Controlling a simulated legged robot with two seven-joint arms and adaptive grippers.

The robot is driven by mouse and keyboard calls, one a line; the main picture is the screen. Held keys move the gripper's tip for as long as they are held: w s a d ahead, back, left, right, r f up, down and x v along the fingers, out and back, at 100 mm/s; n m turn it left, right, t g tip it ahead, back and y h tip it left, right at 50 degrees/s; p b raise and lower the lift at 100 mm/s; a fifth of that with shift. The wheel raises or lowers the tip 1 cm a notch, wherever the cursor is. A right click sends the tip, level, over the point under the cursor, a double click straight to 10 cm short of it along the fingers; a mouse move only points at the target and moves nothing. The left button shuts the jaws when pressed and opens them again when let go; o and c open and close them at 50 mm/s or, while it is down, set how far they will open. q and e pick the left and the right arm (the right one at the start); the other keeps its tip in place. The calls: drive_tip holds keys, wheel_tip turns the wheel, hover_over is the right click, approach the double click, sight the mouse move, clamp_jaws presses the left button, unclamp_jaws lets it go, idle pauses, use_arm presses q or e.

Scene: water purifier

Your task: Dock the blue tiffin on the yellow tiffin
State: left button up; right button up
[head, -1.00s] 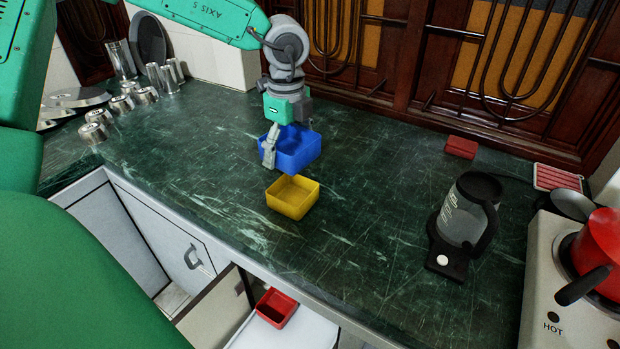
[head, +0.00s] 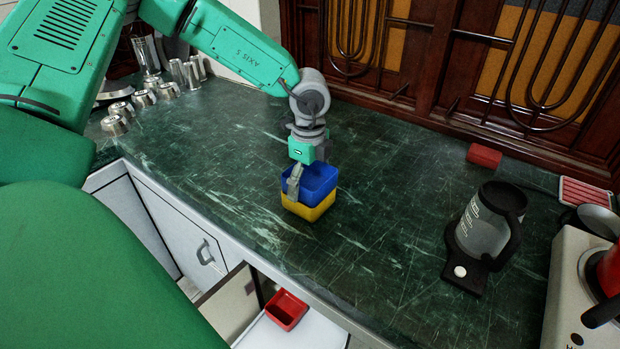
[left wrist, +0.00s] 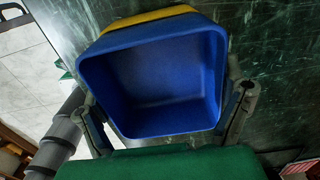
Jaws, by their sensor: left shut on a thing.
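The blue tiffin (head: 318,183) is an open square box, right over the yellow tiffin (head: 309,211) on the green counter. The two look nearly lined up, though I cannot tell whether the blue one rests fully on the yellow one. My left gripper (head: 307,180) is shut on the blue tiffin, reaching down from above. In the left wrist view the blue tiffin (left wrist: 165,85) sits between the two fingers, empty inside, with a yellow edge of the lower tiffin (left wrist: 150,18) showing beyond its far rim. My right gripper is not in view.
An electric kettle (head: 486,235) stands to the right, near a stove (head: 570,285). A red block (head: 484,156) lies at the back. Steel cups (head: 150,95) stand at the left. A red tiffin (head: 286,309) sits in the open drawer below. The counter between tiffins and kettle is clear.

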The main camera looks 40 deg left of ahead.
sight(308, 187)
use_arm(q)
drive_tip(key=shift+a, duration=0.15)
drive_tip(key=o, duration=1)
drive_tip(key=shift+a, duration=0.1)
drive_tip(key=shift+c, duration=0.2)
drive_tip(key=shift+r, duration=0.3)
wheel_tip(308, 187, up, 12)
drive_tip(key=p, duration=0.1)
drive_tip(key=shift+f, duration=0.25)
drive_tip(key=shift+s, duration=0.15)
